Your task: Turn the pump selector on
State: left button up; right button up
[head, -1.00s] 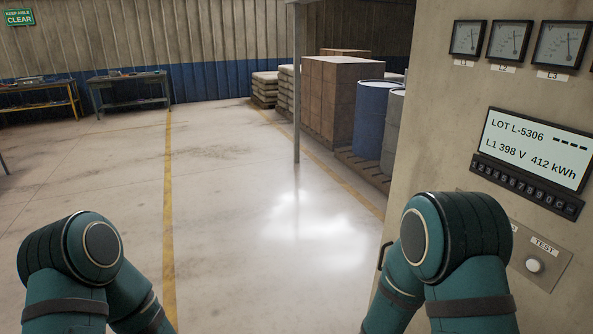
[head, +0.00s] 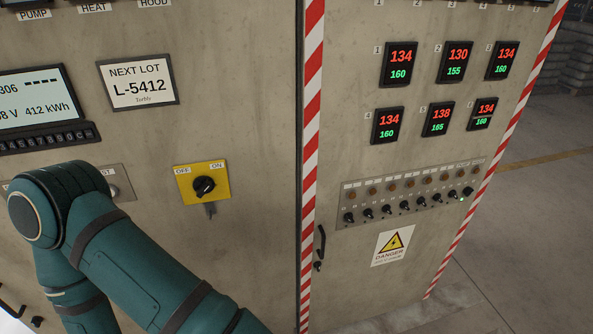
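No knob in view is readably labelled as the pump selector. A sign reading PUMP (head: 34,15) is at the top left edge of the cabinet, beside HEAT and HOOD signs; what is above them is mostly cut off. A black rotary knob (head: 204,187) sits on a yellow plate (head: 220,183) marked OFF and ON; I cannot tell surely which way it points. A row of small black knobs (head: 386,209) is on the right cabinet's strip, labels too small to read. My arm covers the lower left; neither gripper shows.
A meter display (head: 38,100) and a lot sign L-5412 (head: 137,82) are on the left cabinet. Several red-green readouts (head: 400,65) and a danger sign (head: 393,244) are on the right one. A door handle (head: 320,243) juts out. Open floor (head: 510,220) lies right.

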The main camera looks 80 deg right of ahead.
aim_at(453, 193)
jog(key=z, duration=3.6)
